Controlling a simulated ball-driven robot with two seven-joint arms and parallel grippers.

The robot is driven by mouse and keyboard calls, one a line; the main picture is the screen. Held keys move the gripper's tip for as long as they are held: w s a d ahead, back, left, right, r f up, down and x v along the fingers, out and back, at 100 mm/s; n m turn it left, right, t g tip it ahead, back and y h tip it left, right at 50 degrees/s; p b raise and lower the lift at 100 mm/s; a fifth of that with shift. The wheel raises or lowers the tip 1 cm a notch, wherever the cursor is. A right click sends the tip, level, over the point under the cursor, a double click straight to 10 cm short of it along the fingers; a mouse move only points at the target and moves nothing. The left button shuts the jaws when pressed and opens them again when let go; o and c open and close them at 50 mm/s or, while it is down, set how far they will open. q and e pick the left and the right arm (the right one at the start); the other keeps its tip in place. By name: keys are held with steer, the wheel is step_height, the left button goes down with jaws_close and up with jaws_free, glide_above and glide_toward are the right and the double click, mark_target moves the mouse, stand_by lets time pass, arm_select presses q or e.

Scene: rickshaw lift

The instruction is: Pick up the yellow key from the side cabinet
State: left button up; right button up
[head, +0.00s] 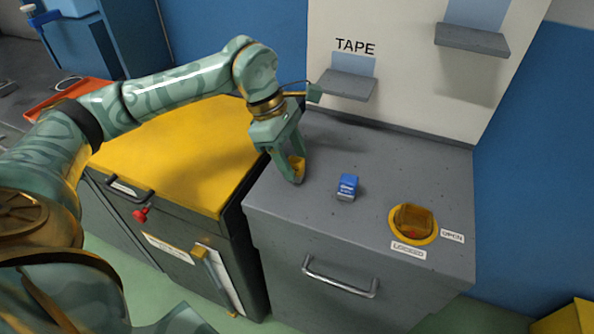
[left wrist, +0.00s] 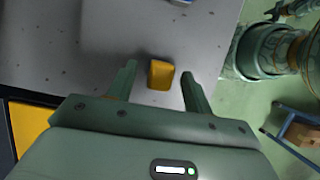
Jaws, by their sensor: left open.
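The yellow key (head: 299,167) is a small yellow block on the grey side cabinet (head: 330,230), near its left edge. It also shows in the left wrist view (left wrist: 160,75), between the two fingers with gaps on both sides. My left gripper (head: 292,171) points down at the key, open, its fingers on either side of it. In the left wrist view the open fingers (left wrist: 158,73) frame the key. One finger partly hides the key in the head view. My right gripper does not show.
A blue box (head: 347,187) stands on the cabinet, right of the gripper. A yellow dial (head: 414,222) sits further right, between "LOCKED" and "OPEN" labels. A yellow-topped cart (head: 180,155) adjoins on the left. A shelf (head: 347,84) marked "TAPE" juts from the panel behind.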

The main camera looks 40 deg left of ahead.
arm_select(q)
steer(key=shift+x, duration=0.8)
steer(key=shift+s+r, duration=0.1)
steer(key=shift+c, duration=1.2)
steer(key=c, duration=0.8)
